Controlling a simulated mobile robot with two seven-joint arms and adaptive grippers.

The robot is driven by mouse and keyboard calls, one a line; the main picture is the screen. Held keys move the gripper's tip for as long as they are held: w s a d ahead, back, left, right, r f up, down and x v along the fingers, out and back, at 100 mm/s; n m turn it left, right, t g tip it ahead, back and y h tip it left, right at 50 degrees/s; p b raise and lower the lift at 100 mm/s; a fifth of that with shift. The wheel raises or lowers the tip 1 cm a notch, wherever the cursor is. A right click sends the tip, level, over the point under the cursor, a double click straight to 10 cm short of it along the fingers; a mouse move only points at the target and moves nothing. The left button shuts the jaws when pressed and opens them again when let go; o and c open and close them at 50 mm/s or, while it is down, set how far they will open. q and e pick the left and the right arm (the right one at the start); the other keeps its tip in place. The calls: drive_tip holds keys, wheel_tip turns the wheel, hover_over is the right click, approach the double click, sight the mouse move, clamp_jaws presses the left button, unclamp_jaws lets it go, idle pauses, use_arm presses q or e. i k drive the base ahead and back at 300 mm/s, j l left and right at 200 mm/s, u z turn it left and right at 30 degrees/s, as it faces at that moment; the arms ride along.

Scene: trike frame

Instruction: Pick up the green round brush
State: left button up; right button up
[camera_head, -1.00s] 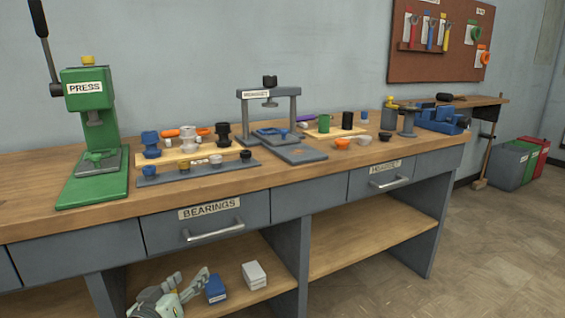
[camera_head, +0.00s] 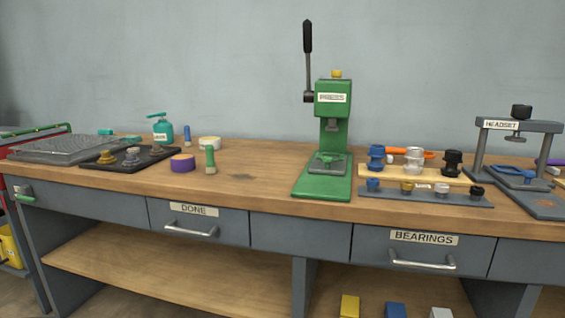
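A small brush with a green upright handle and a pale lower end (camera_head: 210,160) stands on the wooden bench top (camera_head: 250,190). It is left of the green press, just right of a purple round piece with a tan top (camera_head: 182,163). It looks upright and nothing covers it. Neither of my grippers is in view now.
A teal pump bottle (camera_head: 162,128), a dark tray (camera_head: 128,166) with small parts and a grey mesh-topped tray (camera_head: 65,148) stand to the left. The green press (camera_head: 332,140) stands to the right. Bare bench top lies between brush and press.

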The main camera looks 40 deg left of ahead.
sight(211, 168)
drive_tip(key=u, duration=1.75)
